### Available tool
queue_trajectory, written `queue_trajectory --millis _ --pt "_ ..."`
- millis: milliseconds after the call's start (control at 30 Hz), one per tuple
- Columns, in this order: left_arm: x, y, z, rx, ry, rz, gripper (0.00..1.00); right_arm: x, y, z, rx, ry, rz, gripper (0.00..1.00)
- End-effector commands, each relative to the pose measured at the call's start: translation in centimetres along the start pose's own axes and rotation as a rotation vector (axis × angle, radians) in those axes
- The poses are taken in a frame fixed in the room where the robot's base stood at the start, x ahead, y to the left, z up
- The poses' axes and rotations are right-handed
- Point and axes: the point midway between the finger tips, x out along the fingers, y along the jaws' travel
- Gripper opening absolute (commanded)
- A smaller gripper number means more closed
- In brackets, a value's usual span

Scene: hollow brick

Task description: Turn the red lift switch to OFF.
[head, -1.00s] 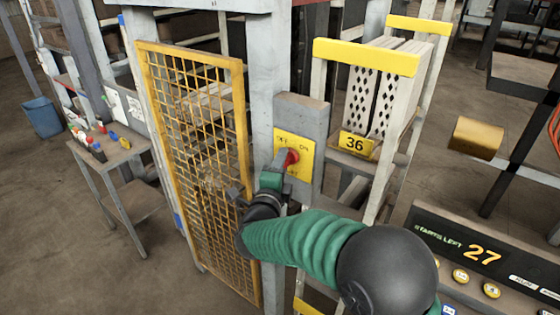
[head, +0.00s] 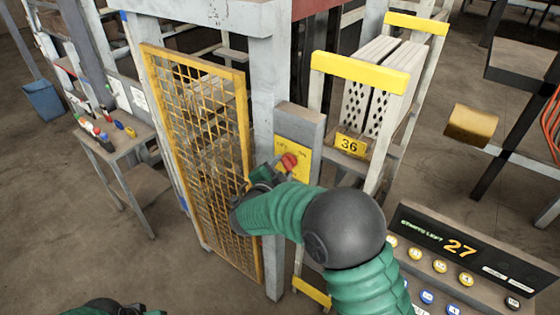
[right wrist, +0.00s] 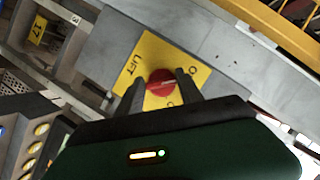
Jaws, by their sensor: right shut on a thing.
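The red lift switch (head: 288,161) is a round red knob on a yellow plate (head: 293,172), fixed to a grey post box right of the mesh gate. My right gripper (head: 277,169) is at the knob and shut on it. In the right wrist view the red knob (right wrist: 160,83) sits between the two dark fingers, with a pale mark on its face. The plate reads LIFT on one side; the other lettering is partly hidden by a finger. Part of my left arm (head: 112,307) shows at the bottom edge; its fingers cannot be made out.
A yellow mesh gate (head: 205,150) stands close left of the switch. A rack (head: 360,68) with hollow bricks and a sign 36 (head: 349,146) is to the right. A panel (head: 432,236) showing 27 is at lower right. A small table (head: 118,147) stands at left.

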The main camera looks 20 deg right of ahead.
Motion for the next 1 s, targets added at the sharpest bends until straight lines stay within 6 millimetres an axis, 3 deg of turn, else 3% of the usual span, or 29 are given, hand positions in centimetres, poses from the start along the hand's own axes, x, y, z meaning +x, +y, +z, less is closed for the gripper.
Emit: queue_trajectory --millis 600,633,800,1000 --pt "-0.86 0.0 -0.2 0.0 0.0 0.0 0.0 0.19 -0.06 -0.35 -0.042 0.009 0.017 0.03" --pt "-0.86 0.0 -0.2 0.0 0.0 0.0 0.0 0.19 -0.07 -0.36 -0.042 0.01 0.016 0.46" --pt "-0.87 0.0 -0.2 0.0 0.0 0.0 0.0 0.09 -0.11 -0.26 -0.041 0.007 0.015 0.65" --pt "-0.87 0.0 -0.2 0.0 0.0 0.0 0.0 -0.11 -0.17 -0.14 -0.041 0.006 0.014 0.65"
